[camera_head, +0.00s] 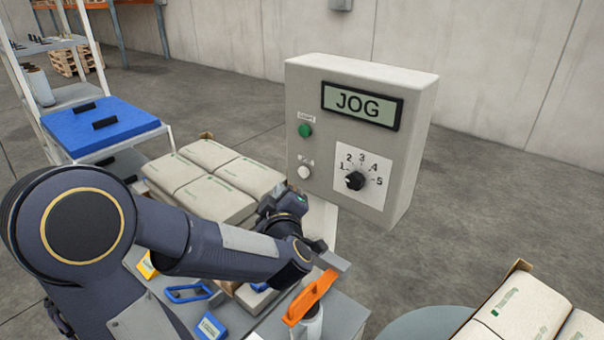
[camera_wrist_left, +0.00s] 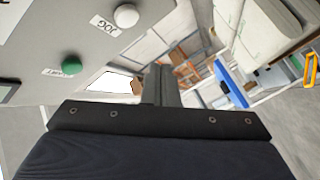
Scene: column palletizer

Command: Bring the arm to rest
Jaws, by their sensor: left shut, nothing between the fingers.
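My left arm reaches in from the left in the head view. Its gripper (camera_head: 292,200) is by the lower left of a grey control box (camera_head: 415,150). In the left wrist view the fingers (camera_wrist_left: 162,78) are together with nothing between them. The box has a display (camera_head: 361,105) reading JOG, a green button (camera_head: 305,130), a white button (camera_head: 304,172) and a black dial knob (camera_head: 355,181) numbered 1 to 5. The white button (camera_wrist_left: 126,15) and green button (camera_wrist_left: 72,65) also show in the left wrist view, apart from the fingers. My right gripper is out of view.
Stacked beige sacks (camera_head: 200,170) lie behind my left forearm, and more (camera_head: 525,305) at lower right. A blue panel (camera_head: 100,127) sits on a white frame at left. An orange tool (camera_head: 311,297) stands in a holder below the forearm. Floor right of the box is clear.

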